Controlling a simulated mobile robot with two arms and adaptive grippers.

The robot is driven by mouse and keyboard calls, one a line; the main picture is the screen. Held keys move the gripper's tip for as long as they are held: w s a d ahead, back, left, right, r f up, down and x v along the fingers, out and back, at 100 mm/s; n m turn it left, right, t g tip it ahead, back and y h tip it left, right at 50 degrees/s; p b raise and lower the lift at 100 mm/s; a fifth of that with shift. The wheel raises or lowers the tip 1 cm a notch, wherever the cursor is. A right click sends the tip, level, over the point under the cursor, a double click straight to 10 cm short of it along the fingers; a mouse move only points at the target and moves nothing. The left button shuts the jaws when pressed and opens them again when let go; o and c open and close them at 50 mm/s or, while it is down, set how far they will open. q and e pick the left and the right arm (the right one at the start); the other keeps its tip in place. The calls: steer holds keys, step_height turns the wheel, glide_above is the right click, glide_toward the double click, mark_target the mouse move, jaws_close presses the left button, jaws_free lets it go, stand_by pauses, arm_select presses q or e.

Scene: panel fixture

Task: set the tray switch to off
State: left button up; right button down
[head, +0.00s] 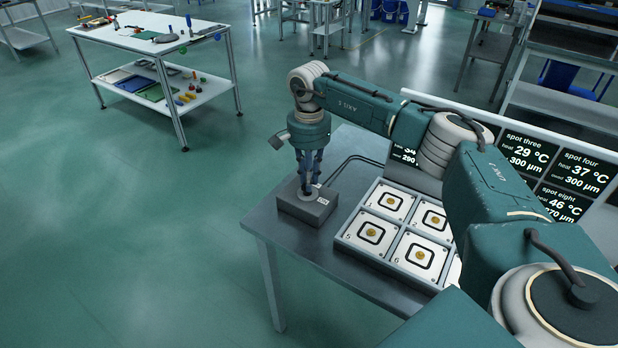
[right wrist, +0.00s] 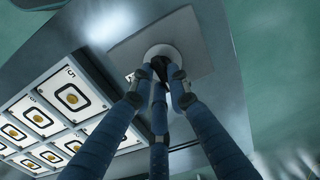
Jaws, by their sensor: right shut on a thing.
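The tray switch is a grey box (head: 318,212) at the left end of the table, with a round pale base on top. In the right wrist view the box (right wrist: 197,35) shows with the pale disc and a small dark knob (right wrist: 158,66) at its middle. My right gripper (head: 307,188) points straight down over the box. Its blue fingers (right wrist: 160,78) are closed around the dark knob, which they mostly hide. A small white label is on the box; I cannot read it or the switch's setting. My left gripper is not in view.
A tray (head: 343,240) of numbered white tiles with gold discs lies right of the switch. Dark cables (head: 350,160) run behind the box. A panel of screens (head: 525,152) stands behind the tray. The grey table's (head: 282,232) front left corner is bare.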

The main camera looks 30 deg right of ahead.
steer(key=shift+w+r, duration=0.1)
steer(key=c, duration=1.7)
jaws_free()
steer(key=shift+o, duration=0.2)
step_height(320, 180, up, 12)
